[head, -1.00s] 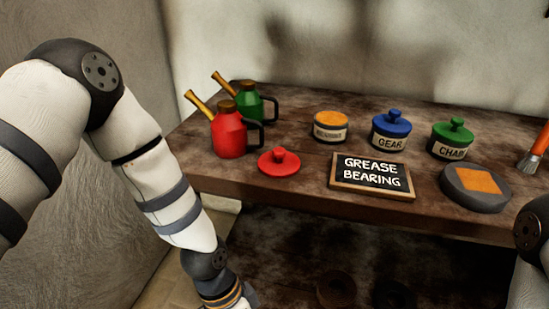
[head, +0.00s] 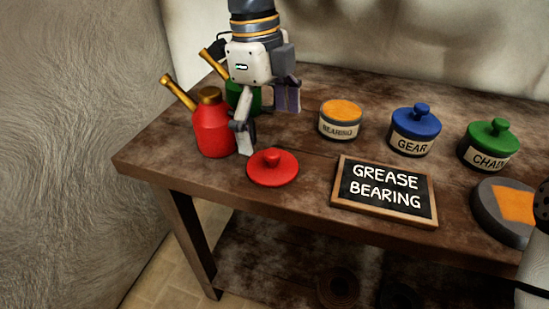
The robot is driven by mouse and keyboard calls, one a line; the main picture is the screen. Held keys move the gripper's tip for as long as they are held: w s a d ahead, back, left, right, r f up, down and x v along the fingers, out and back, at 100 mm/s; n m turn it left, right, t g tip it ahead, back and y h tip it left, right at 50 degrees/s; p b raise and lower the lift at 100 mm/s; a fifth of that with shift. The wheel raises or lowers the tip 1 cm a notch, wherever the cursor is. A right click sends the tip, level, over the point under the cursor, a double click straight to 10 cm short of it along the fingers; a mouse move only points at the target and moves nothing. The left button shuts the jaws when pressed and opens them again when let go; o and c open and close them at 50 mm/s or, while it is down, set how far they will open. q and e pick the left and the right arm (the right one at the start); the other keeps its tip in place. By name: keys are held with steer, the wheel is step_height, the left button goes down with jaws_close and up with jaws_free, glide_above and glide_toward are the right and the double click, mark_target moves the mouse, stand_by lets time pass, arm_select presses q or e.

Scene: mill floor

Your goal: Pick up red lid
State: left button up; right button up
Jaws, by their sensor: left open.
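The red lid (head: 273,170) lies flat on the wooden bench near its front edge, knob up. My left gripper (head: 268,122) comes down from the top of the head view with its fingers spread wide and nothing between them. It is above and behind the lid, with one finger close to the red oil can and the lid's left rear side. I cannot tell whether that finger touches anything. The open bearing tin (head: 338,122), with orange grease showing, stands to the right of the gripper. My right gripper is not in view.
The red oil can (head: 211,128) stands left of the lid, and a green can (head: 236,95) is partly hidden behind my gripper. The chalkboard sign (head: 383,190), blue-lidded gear tin (head: 415,132), green-lidded chain tin (head: 488,146) and round grey block with an orange top (head: 509,209) are to the right.

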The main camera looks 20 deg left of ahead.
mark_target(272, 153)
arm_select(q)
steer(key=f, duration=0.7)
steer(key=shift+w+d, duration=0.1)
steer(key=shift+w, duration=0.3)
steer(key=shift+s+f, duration=0.1)
jaws_close()
